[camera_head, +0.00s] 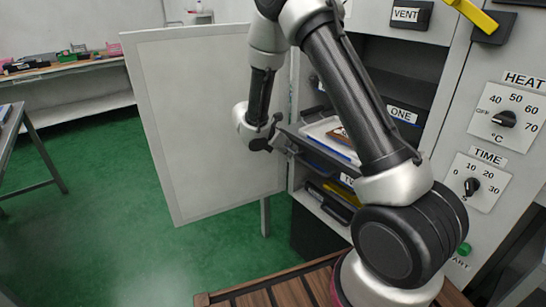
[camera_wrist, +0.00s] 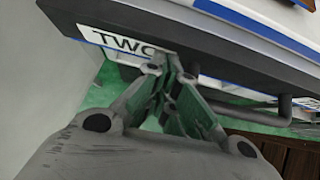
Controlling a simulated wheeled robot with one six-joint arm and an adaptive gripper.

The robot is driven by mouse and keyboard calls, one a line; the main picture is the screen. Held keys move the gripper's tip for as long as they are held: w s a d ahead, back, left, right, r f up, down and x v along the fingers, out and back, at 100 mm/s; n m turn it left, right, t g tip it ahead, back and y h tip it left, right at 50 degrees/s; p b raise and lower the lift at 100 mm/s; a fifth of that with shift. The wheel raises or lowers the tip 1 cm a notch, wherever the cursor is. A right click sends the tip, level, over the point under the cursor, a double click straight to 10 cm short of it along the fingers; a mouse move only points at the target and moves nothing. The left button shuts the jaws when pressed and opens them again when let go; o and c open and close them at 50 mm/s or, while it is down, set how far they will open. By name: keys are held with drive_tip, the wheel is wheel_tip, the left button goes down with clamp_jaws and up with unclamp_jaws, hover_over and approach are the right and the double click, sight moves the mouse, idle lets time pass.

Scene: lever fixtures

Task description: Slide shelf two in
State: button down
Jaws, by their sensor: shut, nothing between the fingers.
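Shelf two shows in the wrist view as a dark front panel (camera_wrist: 240,72) with a white label (camera_wrist: 110,41) reading TWO and a bar handle (camera_wrist: 250,115) below it. In the head view the shelf (camera_head: 312,154) is partly hidden by my arm; it sticks out of the cabinet and carries a white and blue item. My gripper (camera_wrist: 168,62) is shut and empty, its tips at the right end of the label, covering part of it. I cannot tell if they touch the panel. In the head view my gripper (camera_head: 284,141) is at the shelf's front.
The open cabinet door (camera_head: 205,120) stands left of my gripper. Shelf one, labelled ONE (camera_head: 403,115), is above right. A lower shelf holds dark and yellow items (camera_head: 342,194). HEAT (camera_head: 504,118) and TIME (camera_head: 472,186) dials are on the right. A slatted wooden surface (camera_head: 285,290) is below.

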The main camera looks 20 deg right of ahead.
sight(315, 133)
drive_tip(key=w+d, duration=0.2)
drive_tip(key=d, duration=0.4)
drive_tip(key=w+d, duration=0.2)
drive_tip(key=d, duration=0.4)
drive_tip(key=w+d, duration=0.2)
drive_tip(key=d, duration=0.4)
drive_tip(key=shift+d, duration=0.1)
drive_tip(key=shift+d+r, duration=0.1)
drive_tip(key=shift+d, duration=0.1)
drive_tip(key=shift+a, duration=0.2)
drive_tip(key=a, duration=0.1)
drive_tip(key=s+a, duration=0.1)
drive_tip(key=a, duration=0.1)
drive_tip(key=a+r, duration=0.1)
drive_tip(key=shift+s+a, duration=0.25)
drive_tip(key=shift+a, duration=0.15)
drive_tip(key=v, duration=0.8)
drive_tip(key=shift+s+a+r, duration=0.1)
drive_tip(key=shift+a+r, duration=0.05)
